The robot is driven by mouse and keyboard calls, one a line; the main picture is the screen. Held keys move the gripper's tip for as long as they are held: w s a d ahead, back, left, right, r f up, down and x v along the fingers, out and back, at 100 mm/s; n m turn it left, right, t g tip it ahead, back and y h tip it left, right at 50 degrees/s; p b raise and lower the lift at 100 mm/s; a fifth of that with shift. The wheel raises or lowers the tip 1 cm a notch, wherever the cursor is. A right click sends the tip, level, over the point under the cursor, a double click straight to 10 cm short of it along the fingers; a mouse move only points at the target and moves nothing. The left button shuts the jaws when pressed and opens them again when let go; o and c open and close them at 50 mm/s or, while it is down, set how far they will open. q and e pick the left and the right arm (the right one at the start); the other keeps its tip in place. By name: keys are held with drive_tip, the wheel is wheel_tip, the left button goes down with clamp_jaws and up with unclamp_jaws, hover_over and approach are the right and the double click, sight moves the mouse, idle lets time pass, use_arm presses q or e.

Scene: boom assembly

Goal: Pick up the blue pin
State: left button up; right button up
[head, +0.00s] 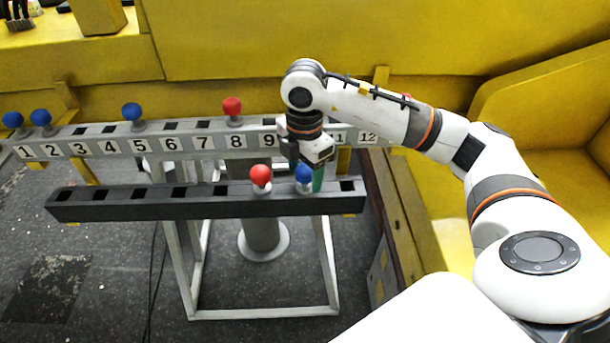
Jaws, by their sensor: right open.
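A blue pin (304,174) with a round head stands in the dark front rail (110,208), near its right end. A red pin (261,176) stands just left of it. My right gripper (306,168) points down at the blue pin, with its fingers close around or just behind the head; I cannot tell whether they touch it. The gripper is open. More blue pins stand in the numbered back rail (100,148): two at the left end, near 1 and 2 (41,117), and one near 5 (131,112). My left gripper is not in view.
A red pin (232,106) stands in the back rail near 8. The rails rest on a light metal frame (262,313). Yellow walls (350,40) close off the back, and a yellow seat-like structure (565,120) stands at the right.

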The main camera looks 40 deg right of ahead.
drive_tip(key=shift+f, duration=1.1)
drive_tip(key=c, duration=1.2)
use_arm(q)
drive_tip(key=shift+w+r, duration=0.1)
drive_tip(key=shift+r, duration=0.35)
use_arm(e)
drive_tip(key=shift+w, duration=0.1)
drive_tip(key=shift+r, duration=0.15)
drive_tip(key=shift+r, duration=0.3)
wheel_tip(320, 180, up, 8)
drive_tip(key=shift+b, duration=0.85)
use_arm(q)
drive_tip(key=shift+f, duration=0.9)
use_arm(e)
drive_tip(key=shift+r, duration=0.65)
